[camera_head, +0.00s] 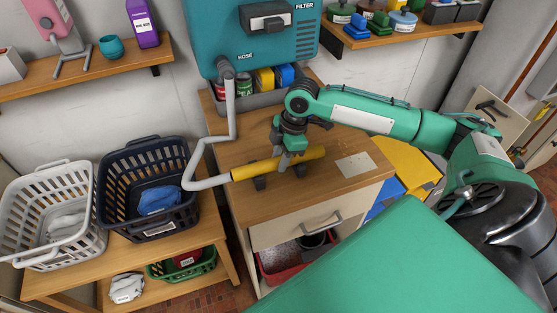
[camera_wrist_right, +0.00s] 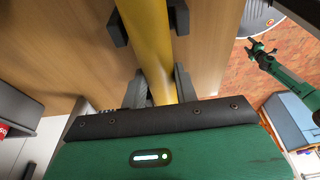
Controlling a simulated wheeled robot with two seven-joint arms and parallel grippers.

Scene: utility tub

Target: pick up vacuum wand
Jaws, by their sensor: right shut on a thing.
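The vacuum wand (camera_head: 250,170) is a yellow tube lying across the wooden cabinet top, its left end joined to a grey hose (camera_head: 190,168). My right gripper (camera_head: 285,160) is shut on the wand from above, near its middle. In the right wrist view the wand (camera_wrist_right: 150,40) runs between the two dark fingers (camera_wrist_right: 162,92). Black rests (camera_head: 259,183) sit at the wand; I cannot tell whether it touches them. My left gripper (camera_wrist_right: 262,48) shows small in the right wrist view, away from the wand; its jaw state is unclear.
The hose rises to a teal vacuum unit (camera_head: 252,55) on the wall. Bottles and boxes stand in a grey tray (camera_head: 235,101) behind the wand. A dark basket (camera_head: 120,225) and a white basket (camera_head: 35,252) stand on a shelf at left. The cabinet's right side holds a paper sheet (camera_head: 355,165).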

